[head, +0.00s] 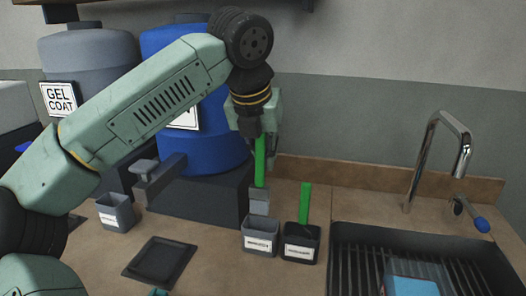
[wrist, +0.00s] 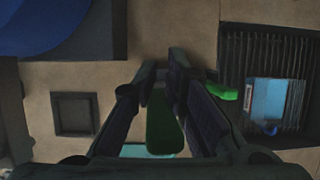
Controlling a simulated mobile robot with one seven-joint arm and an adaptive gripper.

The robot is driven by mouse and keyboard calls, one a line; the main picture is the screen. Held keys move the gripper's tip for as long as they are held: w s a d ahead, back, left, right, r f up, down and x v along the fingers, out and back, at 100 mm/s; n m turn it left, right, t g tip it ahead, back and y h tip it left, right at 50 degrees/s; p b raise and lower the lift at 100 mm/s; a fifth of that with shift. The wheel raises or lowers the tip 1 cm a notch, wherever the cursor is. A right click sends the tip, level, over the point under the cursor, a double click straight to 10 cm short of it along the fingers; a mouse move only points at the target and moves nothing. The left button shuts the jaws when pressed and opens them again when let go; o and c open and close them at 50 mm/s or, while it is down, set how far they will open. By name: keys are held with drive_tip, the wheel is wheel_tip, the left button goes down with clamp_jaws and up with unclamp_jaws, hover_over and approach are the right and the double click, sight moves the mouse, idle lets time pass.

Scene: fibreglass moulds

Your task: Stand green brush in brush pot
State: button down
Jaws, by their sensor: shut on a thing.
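My gripper (head: 258,132) points down and is shut on the green handle of a brush (head: 260,160). The brush hangs upright with its grey head (head: 259,203) lowest, at the rim of a grey labelled pot (head: 261,243). I cannot tell whether the tip is inside the rim or just above it. Just right stands a black labelled pot (head: 296,255) with another green-handled brush (head: 305,203) upright in it. The labels are too small to read surely. In the wrist view the held green handle (wrist: 163,122) lies between the fingers (wrist: 163,82); the other green handle (wrist: 223,92) shows right.
Another grey pot (head: 116,213) and a black tray (head: 160,263) are on the counter at left. A blue drum (head: 215,130) stands behind on a dark block. At right are a ribbed sink (head: 350,260), a tap (head: 415,170) and a blue item (head: 410,286).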

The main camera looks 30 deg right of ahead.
drive_tip(key=shift+d+f, duration=0.1)
drive_tip(key=shift+f, duration=0.1)
drive_tip(key=shift+w+f+b, duration=0.1)
drive_tip(key=shift+f+b, duration=3.5)
drive_tip(key=shift+f, duration=0.85)
drive_tip(key=c, duration=2.4)
unclamp_jaws()
drive_tip(key=c, duration=1.9)
unclamp_jaws()
drive_tip(key=v, duration=1.2)
drive_tip(key=shift+w, duration=0.15)
